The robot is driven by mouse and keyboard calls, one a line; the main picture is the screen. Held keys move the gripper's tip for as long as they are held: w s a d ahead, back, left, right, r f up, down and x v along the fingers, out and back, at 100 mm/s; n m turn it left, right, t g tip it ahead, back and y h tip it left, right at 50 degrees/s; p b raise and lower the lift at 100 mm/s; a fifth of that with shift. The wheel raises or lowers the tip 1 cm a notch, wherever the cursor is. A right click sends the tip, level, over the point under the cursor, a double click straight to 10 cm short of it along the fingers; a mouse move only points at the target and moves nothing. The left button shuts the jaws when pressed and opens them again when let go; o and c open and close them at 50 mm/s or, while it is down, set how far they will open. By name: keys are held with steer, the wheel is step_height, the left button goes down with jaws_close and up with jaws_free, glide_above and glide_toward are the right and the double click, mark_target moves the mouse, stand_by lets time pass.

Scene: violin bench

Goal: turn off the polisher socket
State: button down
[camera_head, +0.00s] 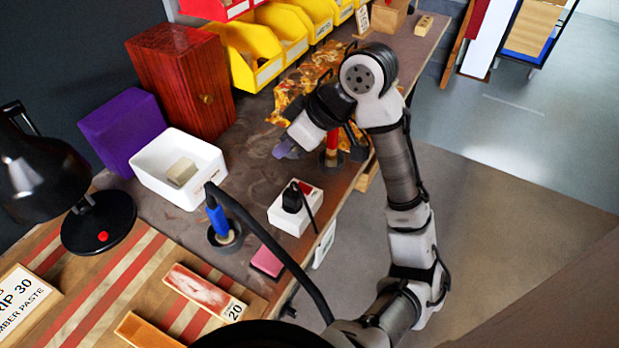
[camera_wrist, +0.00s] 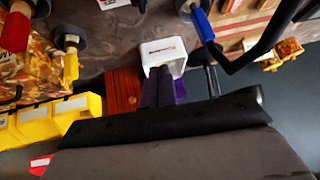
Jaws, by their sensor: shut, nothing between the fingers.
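The white socket box (camera_head: 289,217) sits near the front edge of the bench in the head view. A black plug (camera_head: 292,199) stands in it, with a dark cable, and a small red switch (camera_head: 305,187) is beside the plug. The switch's tilt is too small to tell. My gripper (camera_head: 283,149) is shut and empty, above the bench, behind the socket and apart from it. Its dark purple fingers (camera_wrist: 163,88) show in the wrist view, pointing towards a white tray. A white piece at that view's top edge may be the socket; I cannot tell.
The white tray (camera_head: 155,185) holds a pale block. A pink block (camera_head: 267,262) lies in front. A red-handled tool (camera_head: 332,146) stands under my arm. Yellow bins (camera_head: 243,62) line the back.

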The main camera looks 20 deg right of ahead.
steer(key=s+d+f+m+t, duration=0.1)
steer(key=s+d+f+t, duration=0.2)
steer(key=d, duration=0.7)
steer(key=shift+s+d+f+t, duration=0.15)
steer(key=shift+s+f+t, duration=0.35)
steer(key=shift+s, duration=0.6)
steer(key=shift+f, duration=0.1)
steer(key=p, duration=0.3)
glide_above(309, 189)
steer(key=f, duration=0.6)
steer(key=shift+s+d, duration=0.15)
steer(key=shift+s, duration=0.1)
step_height(309, 189, down, 3)
steer(key=shift+w+f, duration=0.15)
steer(key=shift+f, duration=0.45)
